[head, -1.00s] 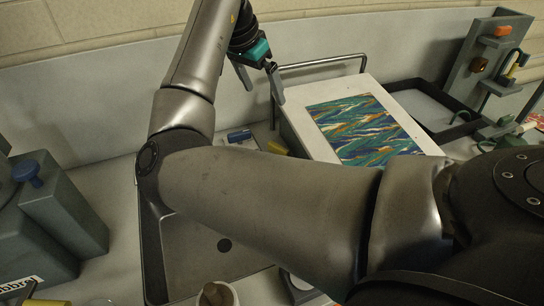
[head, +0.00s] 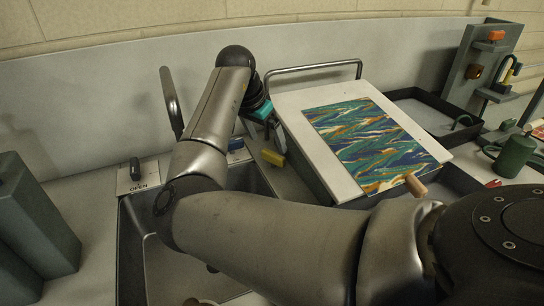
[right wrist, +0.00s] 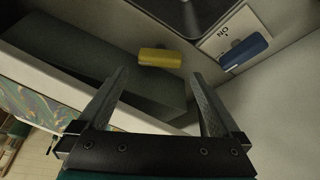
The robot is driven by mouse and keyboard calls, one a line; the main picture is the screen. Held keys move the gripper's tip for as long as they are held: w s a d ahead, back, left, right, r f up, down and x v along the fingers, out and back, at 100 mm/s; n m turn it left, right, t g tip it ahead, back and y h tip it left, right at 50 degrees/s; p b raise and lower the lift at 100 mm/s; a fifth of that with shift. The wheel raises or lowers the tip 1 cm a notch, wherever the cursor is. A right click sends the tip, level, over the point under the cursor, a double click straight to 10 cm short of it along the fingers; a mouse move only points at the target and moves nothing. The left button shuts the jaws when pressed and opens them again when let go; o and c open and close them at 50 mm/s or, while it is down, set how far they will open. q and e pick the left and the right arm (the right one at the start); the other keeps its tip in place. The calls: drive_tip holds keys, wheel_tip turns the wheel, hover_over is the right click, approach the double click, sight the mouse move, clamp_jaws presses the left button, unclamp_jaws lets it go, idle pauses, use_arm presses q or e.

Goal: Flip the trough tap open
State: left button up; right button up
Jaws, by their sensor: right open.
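A grey tap spout (head: 172,103) rises behind the dark trough (head: 126,250) at left in the head view. A dark lever (head: 135,169) stands on a white plate marked OPEN by the trough's back left corner. My right gripper (head: 266,118) is low behind the trough, beside the sloped board, well right of the lever, its fingers mostly hidden. In the right wrist view my right gripper (right wrist: 160,76) is open and empty. A yellow block-like handle (right wrist: 160,57) shows just past its fingertips. My left gripper is not in view.
A blue switch (head: 236,143) on a white plate sits behind the trough, also in the wrist view (right wrist: 243,52), where its plate reads ON. A marbled sheet (head: 375,145) lies on a sloped white board (head: 290,105). A green can (head: 514,155) stands at right. My arm crosses the trough.

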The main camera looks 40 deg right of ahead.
sight(273, 154)
drive_tip(key=b+x, duration=0.1)
drive_tip(key=x, duration=0.4)
drive_tip(key=shift+d+f, duration=0.1)
drive_tip(key=shift+f, duration=0.15)
drive_tip(key=shift+d+f, duration=0.15)
drive_tip(key=shift+f, duration=0.15)
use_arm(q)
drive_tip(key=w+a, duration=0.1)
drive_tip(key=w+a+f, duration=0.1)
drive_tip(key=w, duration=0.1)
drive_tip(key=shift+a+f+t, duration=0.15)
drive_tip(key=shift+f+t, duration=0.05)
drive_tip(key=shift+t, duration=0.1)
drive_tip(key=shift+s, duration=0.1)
use_arm(e)
drive_tip(key=shift+c, duration=0.2)
